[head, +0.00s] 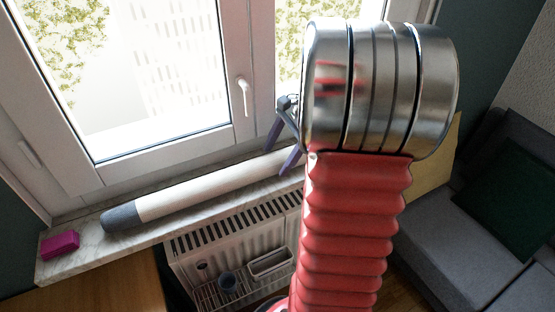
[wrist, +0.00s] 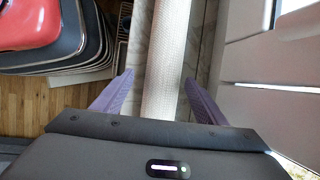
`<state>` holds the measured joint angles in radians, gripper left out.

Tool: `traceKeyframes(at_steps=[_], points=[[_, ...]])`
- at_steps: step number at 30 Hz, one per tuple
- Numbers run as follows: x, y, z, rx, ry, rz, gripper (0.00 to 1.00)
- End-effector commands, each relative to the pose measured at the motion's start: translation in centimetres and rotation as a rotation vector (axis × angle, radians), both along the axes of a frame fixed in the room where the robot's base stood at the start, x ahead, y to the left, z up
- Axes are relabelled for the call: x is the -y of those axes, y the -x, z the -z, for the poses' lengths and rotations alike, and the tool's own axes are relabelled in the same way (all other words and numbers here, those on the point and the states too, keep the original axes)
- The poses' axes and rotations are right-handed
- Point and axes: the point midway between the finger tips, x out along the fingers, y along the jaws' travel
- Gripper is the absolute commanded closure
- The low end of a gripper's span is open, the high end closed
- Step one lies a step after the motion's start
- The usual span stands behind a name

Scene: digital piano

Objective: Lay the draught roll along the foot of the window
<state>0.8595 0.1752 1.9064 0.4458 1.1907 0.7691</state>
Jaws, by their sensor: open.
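The draught roll (head: 200,192) is a long cream fabric tube with a dark grey end at the left. It lies on the marble window sill (head: 95,240), roughly lengthwise before the window (head: 160,80). My gripper (head: 277,160) has purple fingers and is open at the roll's right part. In the wrist view, the roll (wrist: 166,60) runs between the two open fingers of my gripper (wrist: 158,82), and a strip of sill shows between roll and window frame (wrist: 265,60). My arm hides the roll's right end in the head view. I cannot tell whether the fingers touch it.
A magenta block (head: 60,244) sits at the sill's left end. A white radiator (head: 240,235) with a rack (head: 225,290) stands below the sill. The window handle (head: 243,92) is above the roll. A grey sofa (head: 450,240) is at the right.

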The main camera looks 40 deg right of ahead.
Motion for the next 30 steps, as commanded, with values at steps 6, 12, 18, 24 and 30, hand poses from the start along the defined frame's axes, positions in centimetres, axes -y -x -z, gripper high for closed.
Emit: traceKeyframes(at_steps=[6, 12, 18, 24, 30], points=[[1.3, 0.9, -3.6, 0.002, 0.002, 0.002, 0.34], [2.4, 1.8, -6.6, 0.002, 0.002, 0.002, 0.34], [2.9, 2.2, -8.1, -0.001, 0.001, 0.001, 0.34], [3.0, 2.3, -8.4, 0.000, 0.000, 0.001, 0.34], [3.0, 2.3, -8.3, 0.000, 0.000, 0.001, 0.34]])
